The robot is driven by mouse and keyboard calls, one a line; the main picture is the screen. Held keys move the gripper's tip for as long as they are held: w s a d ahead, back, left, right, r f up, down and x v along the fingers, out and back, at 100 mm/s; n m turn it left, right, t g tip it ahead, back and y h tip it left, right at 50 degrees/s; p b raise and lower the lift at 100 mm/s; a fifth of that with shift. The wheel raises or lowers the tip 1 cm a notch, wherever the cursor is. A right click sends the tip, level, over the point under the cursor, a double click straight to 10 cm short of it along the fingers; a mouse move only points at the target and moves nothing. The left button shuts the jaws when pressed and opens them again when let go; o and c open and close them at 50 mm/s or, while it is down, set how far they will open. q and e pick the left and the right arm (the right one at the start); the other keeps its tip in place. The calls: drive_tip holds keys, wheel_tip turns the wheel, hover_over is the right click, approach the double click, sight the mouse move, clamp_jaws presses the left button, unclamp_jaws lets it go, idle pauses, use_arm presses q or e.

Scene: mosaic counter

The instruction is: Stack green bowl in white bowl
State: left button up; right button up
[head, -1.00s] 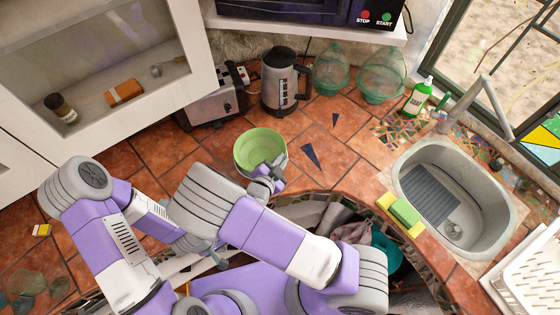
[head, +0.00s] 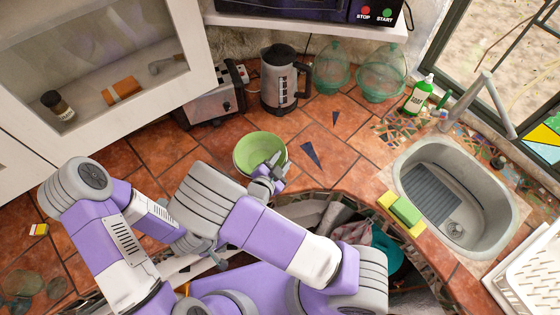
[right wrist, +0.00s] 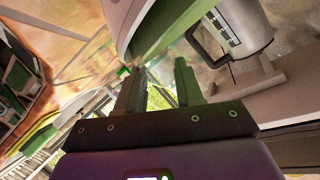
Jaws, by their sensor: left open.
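The green bowl (head: 258,146) is on the tiled counter in the middle of the head view, open side up. A second edge shows low on its left side, so it looks nested in another bowl, but a separate white bowl is not clear there. In the right wrist view a pale curved wall (right wrist: 118,22) runs beside a green surface (right wrist: 172,38), just past the fingers. My right gripper (head: 277,165) is at the bowl's near right rim; its fingers (right wrist: 158,88) are apart with nothing between them. My left gripper (head: 218,261) is open, low and left of the bowl, partly hidden by my arm.
A toaster (head: 212,105) and a kettle (head: 280,80) stand behind the bowl. Glass jars (head: 381,75) and a green bottle (head: 417,97) are further right. The sink (head: 490,225) and a sponge (head: 405,211) are at right. Counter right of the bowl is mostly clear.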

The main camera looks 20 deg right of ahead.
drive_tip(key=shift+r, duration=0.15)
drive_tip(key=shift+r+p, duration=0.25)
drive_tip(key=shift+p, duration=0.15)
drive_tip(key=shift+r+p, duration=0.4)
drive_tip(key=shift+r, duration=0.05)
drive_tip(key=v, duration=1.2)
drive_tip(key=shift+f, duration=0.15)
